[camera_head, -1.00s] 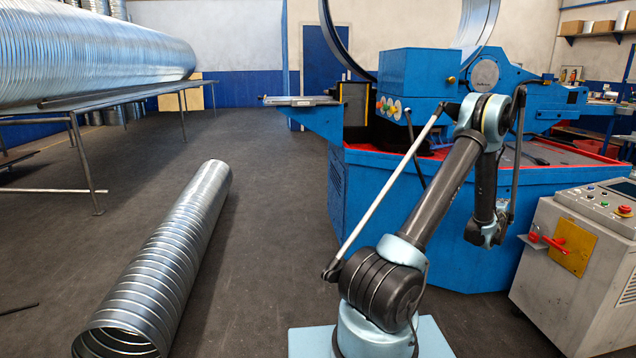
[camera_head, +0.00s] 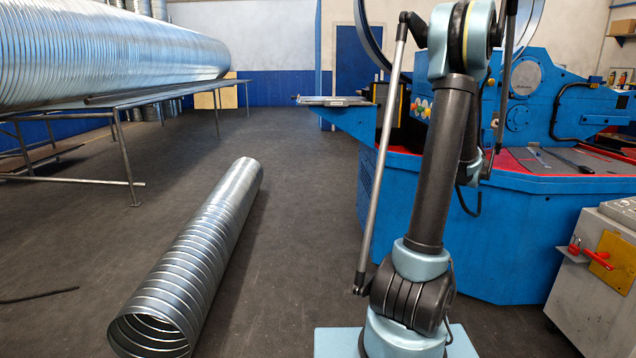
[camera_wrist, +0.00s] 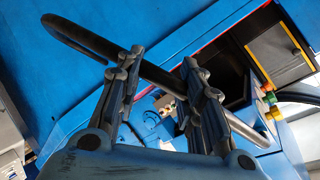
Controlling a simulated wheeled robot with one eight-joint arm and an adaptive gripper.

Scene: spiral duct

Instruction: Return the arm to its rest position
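My arm (camera_head: 445,175) stands nearly upright in the right half of the head view, with its elbow at the top of the picture. The forearm folds down behind the upper arm, so my gripper is mostly hidden there. In the wrist view my gripper (camera_wrist: 158,66) has its two dark fingers spread apart, with a gap between the tips.
A blue machine (camera_head: 510,235) with a red-topped table stands behind and right of my arm. A grey control cabinet (camera_head: 600,300) is at lower right. A spiral duct piece (camera_head: 190,265) lies on the floor at left; a long duct (camera_head: 110,55) rests on a rack. Floor between is open.

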